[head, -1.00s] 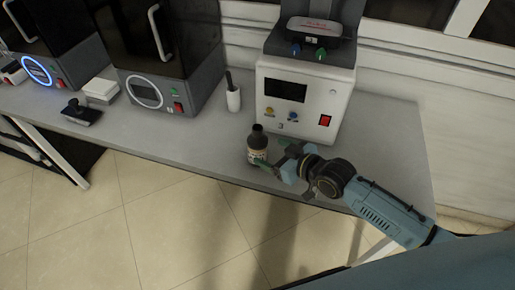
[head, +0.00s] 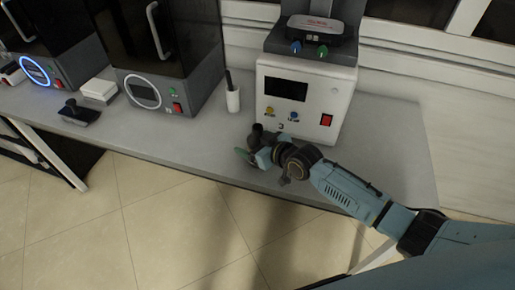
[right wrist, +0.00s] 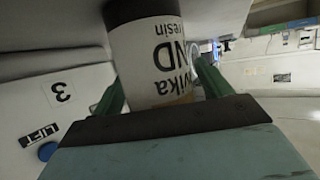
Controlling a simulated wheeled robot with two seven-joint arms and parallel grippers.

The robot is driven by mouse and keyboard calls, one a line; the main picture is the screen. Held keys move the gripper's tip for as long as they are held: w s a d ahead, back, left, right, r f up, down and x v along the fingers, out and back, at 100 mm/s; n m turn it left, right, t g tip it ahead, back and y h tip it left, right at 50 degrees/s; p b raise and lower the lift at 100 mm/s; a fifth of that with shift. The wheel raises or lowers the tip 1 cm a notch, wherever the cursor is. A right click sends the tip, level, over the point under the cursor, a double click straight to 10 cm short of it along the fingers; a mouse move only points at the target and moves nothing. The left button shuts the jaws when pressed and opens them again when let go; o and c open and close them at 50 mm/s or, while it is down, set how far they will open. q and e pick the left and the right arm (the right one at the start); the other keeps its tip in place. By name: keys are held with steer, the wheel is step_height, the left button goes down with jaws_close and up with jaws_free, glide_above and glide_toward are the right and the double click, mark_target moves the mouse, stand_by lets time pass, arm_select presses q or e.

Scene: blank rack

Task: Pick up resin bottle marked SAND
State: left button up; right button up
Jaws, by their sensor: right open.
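The resin bottle (head: 257,130) stands near the front edge of the bench in the head view, its lower part mostly hidden behind my right gripper (head: 253,154). In the right wrist view the bottle (right wrist: 150,50) shows upside down, with a dark top band and a white label reading partly "ND" and "resin"; the rest of the marking is cut off. The green fingers of my right gripper (right wrist: 160,88) lie on either side of the bottle, open around it. My left gripper is not in view.
A white machine (head: 304,98) marked 3 stands just behind the bottle. A white cup (head: 233,100) with a dark handle is to its left. Dark box-shaped machines (head: 170,60) stand further left, with a black tool (head: 74,112) before them. The bench front left of the bottle is clear.

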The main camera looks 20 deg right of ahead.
steer(key=shift+c, duration=0.3)
steer(key=shift+r, duration=0.1)
steer(key=c, duration=1.2)
steer(key=shift+o, duration=0.2)
steer(key=shift+r, duration=0.2)
